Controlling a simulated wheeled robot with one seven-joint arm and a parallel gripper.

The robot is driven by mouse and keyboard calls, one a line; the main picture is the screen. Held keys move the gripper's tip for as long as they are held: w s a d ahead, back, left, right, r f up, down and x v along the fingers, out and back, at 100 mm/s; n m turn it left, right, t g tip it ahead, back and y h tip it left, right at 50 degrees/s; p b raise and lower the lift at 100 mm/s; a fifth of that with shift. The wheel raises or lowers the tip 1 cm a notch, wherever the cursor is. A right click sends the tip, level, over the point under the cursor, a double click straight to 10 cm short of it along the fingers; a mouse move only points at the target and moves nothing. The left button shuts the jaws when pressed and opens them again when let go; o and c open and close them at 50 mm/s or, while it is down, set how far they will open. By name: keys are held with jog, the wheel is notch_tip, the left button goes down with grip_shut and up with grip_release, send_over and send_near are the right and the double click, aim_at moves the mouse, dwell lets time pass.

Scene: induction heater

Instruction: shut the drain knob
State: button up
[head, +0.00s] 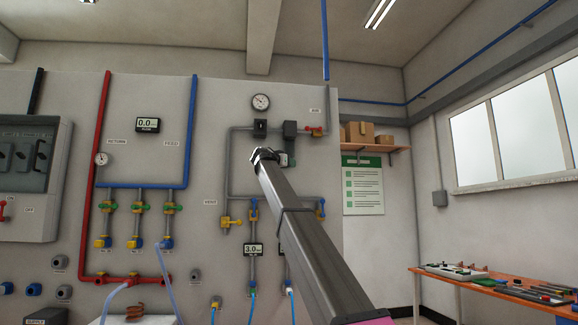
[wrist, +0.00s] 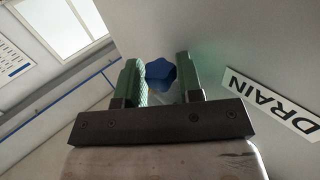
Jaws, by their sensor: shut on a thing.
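The drain knob (wrist: 160,73) is a blue lobed knob in the wrist view, close to a grey panel. My gripper (wrist: 158,65) has two green-padded fingers, one on each side of the knob, and is shut on it. The wrist view is tilted, and a white label (wrist: 268,103) reading DRAIN is on the panel to the right of the fingers. In the head view my arm runs up from the bottom right across the panel. The fingers and the drain knob cannot be made out there; the arm may hide them.
The wall panel (head: 215,100) carries red and blue pipes, gauges and several other valves, including a yellow vent valve (head: 231,222) left of my arm. An orange-topped workbench (head: 420,271) with tools stands at the right. A shelf (head: 375,148) with boxes hangs beyond the panel.

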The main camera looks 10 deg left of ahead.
jog(key=shift+w+a+m+g+h, duration=0.15)
jog(key=shift+m+g+h, duration=1.5)
jog(key=shift+h, duration=0.25)
jog(key=shift+f+g, duration=0.1)
jog(key=shift+g, duration=0.25)
jog(key=o, duration=0.9)
